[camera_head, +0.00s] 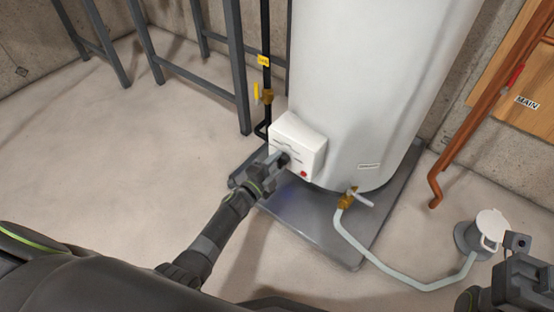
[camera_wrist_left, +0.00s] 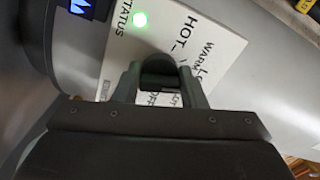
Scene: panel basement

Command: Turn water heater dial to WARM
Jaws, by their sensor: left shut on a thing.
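The white control box (camera_head: 299,142) sits low on the front of the white water heater (camera_head: 372,80). Its dark dial (camera_head: 285,158) is partly hidden by my left gripper (camera_head: 277,165), whose arm reaches in from the left. In the left wrist view the two fingers of the left gripper (camera_wrist_left: 160,85) are shut on the black dial (camera_wrist_left: 158,68). The labels HOT, WARM and part of another show around it, with OFF below, between the fingers. I cannot tell where the dial points. My right gripper (camera_head: 525,285) is partly in view at the bottom right; its fingers cannot be made out.
A green light (camera_wrist_left: 140,19) glows beside STATUS. A red button (camera_head: 304,174) is on the box. A brass valve (camera_head: 347,198) feeds a pale hose to a floor drain cup (camera_head: 482,232). A grey tray (camera_head: 345,245) lies under the heater. Metal frames stand behind; the left floor is clear.

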